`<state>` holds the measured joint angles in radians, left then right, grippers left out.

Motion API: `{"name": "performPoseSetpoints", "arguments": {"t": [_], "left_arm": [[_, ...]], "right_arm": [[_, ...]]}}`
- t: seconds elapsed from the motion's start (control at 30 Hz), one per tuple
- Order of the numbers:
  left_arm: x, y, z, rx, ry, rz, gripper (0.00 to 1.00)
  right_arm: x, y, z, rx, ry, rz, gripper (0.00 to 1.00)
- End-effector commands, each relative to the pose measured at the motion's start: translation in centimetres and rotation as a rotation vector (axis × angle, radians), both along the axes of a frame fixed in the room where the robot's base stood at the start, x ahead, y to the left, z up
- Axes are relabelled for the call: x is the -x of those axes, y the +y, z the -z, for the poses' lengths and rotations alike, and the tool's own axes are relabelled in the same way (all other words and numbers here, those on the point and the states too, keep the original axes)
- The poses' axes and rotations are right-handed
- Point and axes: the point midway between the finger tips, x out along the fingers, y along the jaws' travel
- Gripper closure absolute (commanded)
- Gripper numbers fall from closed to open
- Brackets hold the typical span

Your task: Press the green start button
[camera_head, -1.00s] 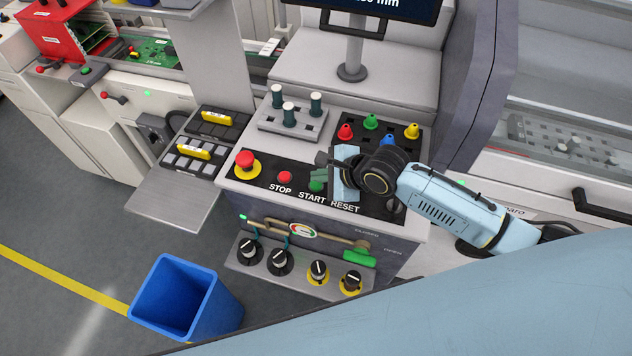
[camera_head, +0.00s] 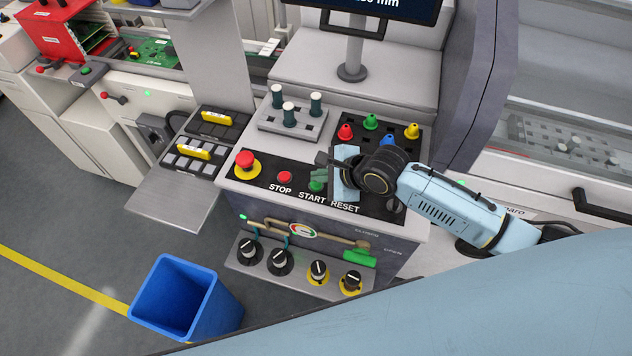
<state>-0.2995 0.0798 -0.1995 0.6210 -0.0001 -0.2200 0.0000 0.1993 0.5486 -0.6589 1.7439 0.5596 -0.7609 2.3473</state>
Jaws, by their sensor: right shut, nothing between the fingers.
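The green start button (camera_head: 316,186) sits on the black control strip above the label START. It is partly covered by my right gripper (camera_head: 319,176). My right gripper is shut and empty, with its dark greenish fingertips right at the button. I cannot tell whether the tips touch it or hover just above it. The red STOP button (camera_head: 284,177) is to the left of the green one. The RESET button above its label is hidden behind my gripper body. My left gripper is not in view.
A red emergency stop (camera_head: 246,163) on a yellow base is at the strip's left end. Black knobs (camera_head: 280,262) are below. A blue bin (camera_head: 180,297) is on the floor.

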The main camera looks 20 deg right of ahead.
Motion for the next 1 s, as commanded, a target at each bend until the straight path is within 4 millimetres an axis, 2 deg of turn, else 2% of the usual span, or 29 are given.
{"name": "performPoseSetpoints", "arguments": {"t": [1.0], "left_arm": [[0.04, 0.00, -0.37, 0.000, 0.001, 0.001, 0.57]], "right_arm": [[-0.01, 0.01, 0.90, 0.000, 0.000, 0.000, 1.00]]}}
